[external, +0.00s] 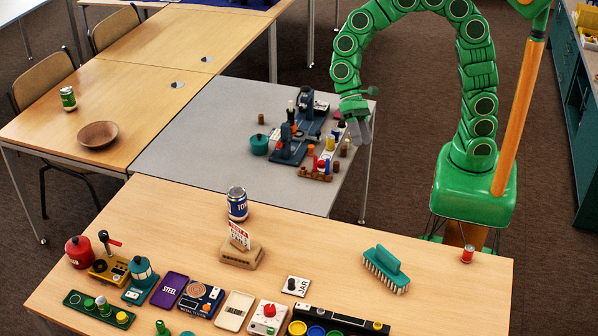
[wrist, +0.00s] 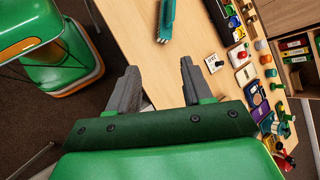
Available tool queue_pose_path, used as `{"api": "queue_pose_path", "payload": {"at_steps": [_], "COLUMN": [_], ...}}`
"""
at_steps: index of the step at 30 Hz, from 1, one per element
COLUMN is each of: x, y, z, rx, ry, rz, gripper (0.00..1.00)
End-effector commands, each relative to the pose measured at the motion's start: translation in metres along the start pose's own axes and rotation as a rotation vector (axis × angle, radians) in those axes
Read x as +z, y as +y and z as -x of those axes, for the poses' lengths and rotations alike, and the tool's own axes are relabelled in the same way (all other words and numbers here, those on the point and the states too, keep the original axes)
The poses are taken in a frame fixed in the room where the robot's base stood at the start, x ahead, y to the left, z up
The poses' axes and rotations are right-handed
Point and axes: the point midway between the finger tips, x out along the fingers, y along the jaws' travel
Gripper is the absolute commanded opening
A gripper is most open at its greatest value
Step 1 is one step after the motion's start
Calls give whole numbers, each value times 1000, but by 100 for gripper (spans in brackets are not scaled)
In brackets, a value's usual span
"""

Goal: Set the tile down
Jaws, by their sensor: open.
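My gripper (external: 360,135) is open and hangs near the right edge of the grey table in the external view. In the wrist view its two grey fingers (wrist: 159,68) stand apart, with nothing visible between them. A small white tile marked JAR, with a dark knob (external: 295,286), lies on the front wooden table, well away from my gripper. It also shows in the wrist view (wrist: 214,64), right of the fingers. A purple tile marked STEEL (external: 169,290) and a pale tile (external: 235,312) lie further left on that table. I cannot tell which tile is meant.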

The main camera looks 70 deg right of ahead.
Motion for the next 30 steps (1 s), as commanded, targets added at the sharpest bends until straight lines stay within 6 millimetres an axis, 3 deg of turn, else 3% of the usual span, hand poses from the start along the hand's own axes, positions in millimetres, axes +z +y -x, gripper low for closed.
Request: {"api": "queue_pose_path", "payload": {"at_steps": [15,30], "x": [63,123], "y": [112,227], "z": [51,79], "rx": [195,411], "ry": [185,332], "rz": [137,186], "gripper": [50,50]}}
